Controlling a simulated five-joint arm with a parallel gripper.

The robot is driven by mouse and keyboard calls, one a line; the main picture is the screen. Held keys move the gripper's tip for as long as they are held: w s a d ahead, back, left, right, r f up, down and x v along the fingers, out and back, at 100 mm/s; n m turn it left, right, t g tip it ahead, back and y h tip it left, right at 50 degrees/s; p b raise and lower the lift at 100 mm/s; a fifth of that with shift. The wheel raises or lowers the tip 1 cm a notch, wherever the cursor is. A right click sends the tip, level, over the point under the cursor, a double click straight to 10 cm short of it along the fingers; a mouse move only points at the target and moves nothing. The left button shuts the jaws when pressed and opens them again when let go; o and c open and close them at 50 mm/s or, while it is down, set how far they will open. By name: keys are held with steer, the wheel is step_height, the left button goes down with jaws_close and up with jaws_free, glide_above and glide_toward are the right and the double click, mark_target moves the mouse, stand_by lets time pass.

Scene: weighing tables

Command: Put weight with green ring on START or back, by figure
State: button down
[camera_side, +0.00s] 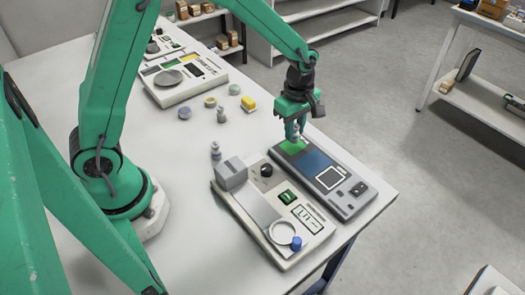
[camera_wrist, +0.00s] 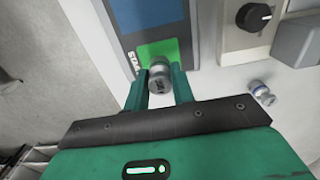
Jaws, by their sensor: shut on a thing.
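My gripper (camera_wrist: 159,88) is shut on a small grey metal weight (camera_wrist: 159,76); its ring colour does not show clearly. In the side view my gripper (camera_side: 295,132) is over the far end of the grey panel (camera_side: 350,208), at its green START field (camera_side: 292,147). In the wrist view the green field (camera_wrist: 160,48) lies just beyond the weight, with part of the word START beside it. I cannot tell whether the weight touches the field. The figures on the scale's small display (camera_side: 287,197) are too small to read.
Beside the panel stands a scale unit (camera_side: 252,220) with a round pan (camera_side: 282,231), a blue piece (camera_side: 296,243) and a black knob (camera_side: 266,170). A grey weight (camera_side: 215,151) stands behind it; a weight with a bluish ring (camera_wrist: 262,93) shows in the wrist view. Several small items lie farther back.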

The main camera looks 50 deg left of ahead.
steer(key=shift+f, duration=0.95)
steer(key=shift+f, duration=0.1)
steer(key=c, duration=1.2)
jaws_free()
step_height(320, 180, up, 12)
steer(key=shift+r, duration=0.1)
